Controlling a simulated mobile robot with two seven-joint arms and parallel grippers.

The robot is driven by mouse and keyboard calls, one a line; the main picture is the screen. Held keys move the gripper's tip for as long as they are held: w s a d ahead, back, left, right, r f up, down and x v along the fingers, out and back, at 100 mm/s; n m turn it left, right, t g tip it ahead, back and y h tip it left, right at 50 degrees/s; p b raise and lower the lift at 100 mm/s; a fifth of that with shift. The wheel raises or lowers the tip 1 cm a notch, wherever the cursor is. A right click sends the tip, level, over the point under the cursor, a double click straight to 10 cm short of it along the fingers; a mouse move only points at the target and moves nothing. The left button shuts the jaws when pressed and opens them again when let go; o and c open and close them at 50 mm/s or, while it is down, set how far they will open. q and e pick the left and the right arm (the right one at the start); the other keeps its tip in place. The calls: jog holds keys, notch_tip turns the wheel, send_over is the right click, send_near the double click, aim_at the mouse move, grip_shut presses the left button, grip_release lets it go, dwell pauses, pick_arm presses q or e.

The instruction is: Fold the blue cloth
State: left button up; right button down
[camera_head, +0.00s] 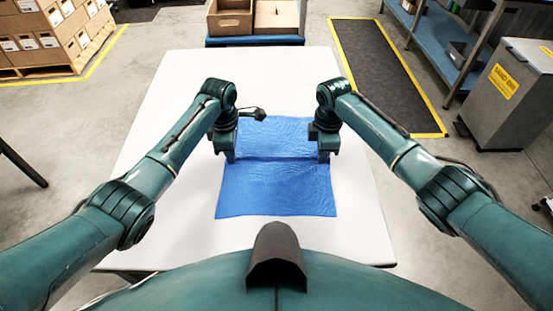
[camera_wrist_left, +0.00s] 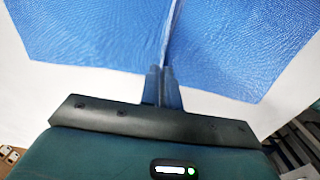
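The blue cloth (camera_head: 275,190) lies spread on the white table, with a straight raised ridge running across its middle from left edge to right edge. My left gripper (camera_head: 230,158) is at the left end of this ridge. In the left wrist view its fingers (camera_wrist_left: 162,85) are close together on the edge of the cloth (camera_wrist_left: 90,35), and the ridge runs away from them. My right gripper (camera_head: 323,158) is at the right end of the ridge and appears to pinch the cloth there; its fingertips are small in view.
The white table (camera_head: 180,215) is clear around the cloth. Beyond its far edge stand open cartons (camera_head: 255,18) on a blue stand. Stacked boxes (camera_head: 50,35) are at the far left, and a grey bin (camera_head: 510,85) and a blue shelf (camera_head: 440,45) at the right.

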pick_arm(q)
jog(key=shift+r, duration=0.1)
grip_shut()
pick_arm(e)
jog(key=shift+r, duration=0.1)
